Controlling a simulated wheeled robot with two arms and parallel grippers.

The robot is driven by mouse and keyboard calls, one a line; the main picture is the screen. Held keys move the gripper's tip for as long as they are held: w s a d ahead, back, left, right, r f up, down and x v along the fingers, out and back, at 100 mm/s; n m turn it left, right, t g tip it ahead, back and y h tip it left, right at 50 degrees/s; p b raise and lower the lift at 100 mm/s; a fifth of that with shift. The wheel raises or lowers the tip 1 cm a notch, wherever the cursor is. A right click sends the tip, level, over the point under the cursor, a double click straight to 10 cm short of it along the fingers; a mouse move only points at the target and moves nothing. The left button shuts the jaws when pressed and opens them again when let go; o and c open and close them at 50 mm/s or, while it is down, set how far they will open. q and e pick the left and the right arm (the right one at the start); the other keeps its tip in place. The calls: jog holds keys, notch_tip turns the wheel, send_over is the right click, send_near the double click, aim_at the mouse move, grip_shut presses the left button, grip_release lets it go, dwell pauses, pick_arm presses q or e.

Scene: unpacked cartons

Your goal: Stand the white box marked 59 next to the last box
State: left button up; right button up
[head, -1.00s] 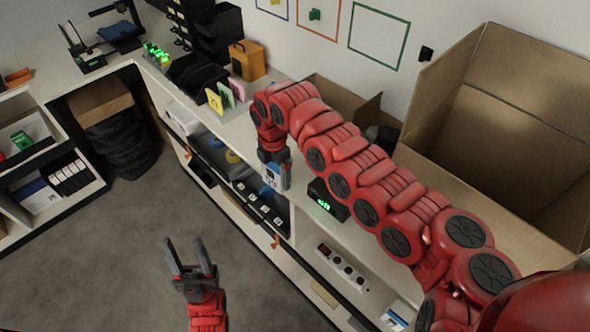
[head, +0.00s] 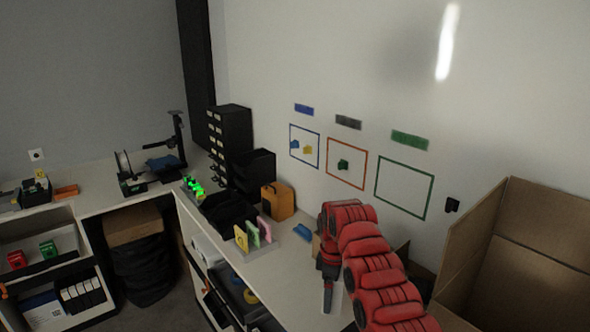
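My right gripper (head: 328,296) points down over the front of the long counter, at the end of my red arm. A narrow white box (head: 338,301) shows at its fingers, and the gripper seems shut on it. The finger and the angle hide most of the box, and no number can be read. On the counter, a row of upright yellow (head: 241,239), green (head: 253,235) and pink (head: 265,229) cards or thin boxes stands left of the gripper. My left gripper is out of view.
Black bins (head: 228,212), an orange case (head: 278,202) and a blue item (head: 303,231) stand on the counter. A big open carton (head: 520,262) fills the right. A low shelf at the left holds a row of black-and-white boxes (head: 83,292).

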aim_at(342, 281)
jog(key=shift+w+d+r+m, duration=0.4)
jog(key=shift+d+r+m, duration=0.35)
jog(key=shift+m, duration=0.45)
jog(key=shift+d+r+m, duration=0.1)
jog(key=shift+d+m, duration=0.2)
jog(key=shift+d, duration=0.05)
jog(key=shift+d+r+m, duration=0.25)
jog(key=shift+r+m, duration=0.05)
jog(key=shift+m, duration=0.1)
jog(key=shift+r+b, duration=0.1)
jog(key=shift+b, duration=0.2)
jog(key=shift+d+r+m, duration=0.1)
jog(key=shift+m, duration=0.2)
jog(key=s+d+r+m+b, duration=0.1)
jog(key=s+d+r+m, duration=0.1)
jog(key=m, duration=0.8)
jog(key=s+d, duration=0.1)
jog(key=d, duration=0.1)
jog(key=shift+s+d+r+b, duration=0.3)
jog(key=shift+s, duration=0.1)
jog(key=shift+w+d, duration=0.1)
